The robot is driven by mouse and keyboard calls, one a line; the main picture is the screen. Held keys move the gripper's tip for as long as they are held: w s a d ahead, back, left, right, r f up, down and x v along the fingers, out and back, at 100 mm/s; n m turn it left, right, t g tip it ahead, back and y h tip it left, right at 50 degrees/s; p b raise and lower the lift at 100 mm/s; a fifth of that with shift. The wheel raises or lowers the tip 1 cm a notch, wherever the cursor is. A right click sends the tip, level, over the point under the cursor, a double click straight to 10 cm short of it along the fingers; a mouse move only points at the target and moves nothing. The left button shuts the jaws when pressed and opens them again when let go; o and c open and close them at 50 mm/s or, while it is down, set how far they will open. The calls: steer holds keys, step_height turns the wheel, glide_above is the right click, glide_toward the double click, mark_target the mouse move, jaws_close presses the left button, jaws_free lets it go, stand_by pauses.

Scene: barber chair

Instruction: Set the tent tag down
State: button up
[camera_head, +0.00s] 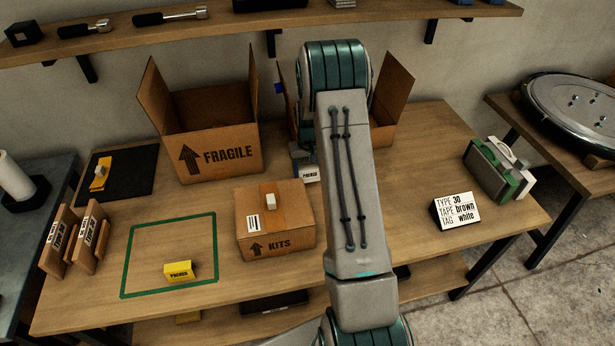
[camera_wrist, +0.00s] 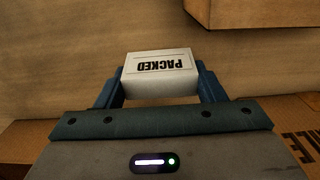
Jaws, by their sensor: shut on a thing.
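A white tent tag marked PACKED (camera_wrist: 160,75) is held between the two blue fingers of my gripper (camera_wrist: 160,88), its lettering upside down in the wrist view. In the head view the white tag (camera_head: 310,174) shows just behind the right back corner of the KITS box (camera_head: 278,226), partly beside my arm. My gripper (camera_head: 303,158) is mostly hidden there by the arm. Wood shows beyond the tag in the wrist view; its height above the table is unclear. A yellow PACKED tent tag (camera_head: 179,271) stands inside the green outline (camera_head: 216,245).
An open FRAGILE box (camera_head: 215,130) stands at the back, with another open box (camera_head: 392,105) behind my arm. A sign (camera_head: 456,211) reads TYPE 30, TAPE brown, TAG white. Wooden frames (camera_head: 58,240) stand at left. The outline is otherwise empty.

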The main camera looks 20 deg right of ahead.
mark_target(308, 179)
steer(key=shift+w+a+f, duration=0.1)
steer(key=shift+w+f, duration=0.1)
steer(key=shift+f, duration=0.15)
steer(key=shift+f+p, duration=0.4)
steer(key=shift+f, duration=1.35)
steer(key=shift+f, duration=0.15)
steer(key=shift+f, duration=0.15)
steer(key=o, duration=1)
steer(key=shift+c, duration=0.2)
steer(key=shift+r, duration=0.25)
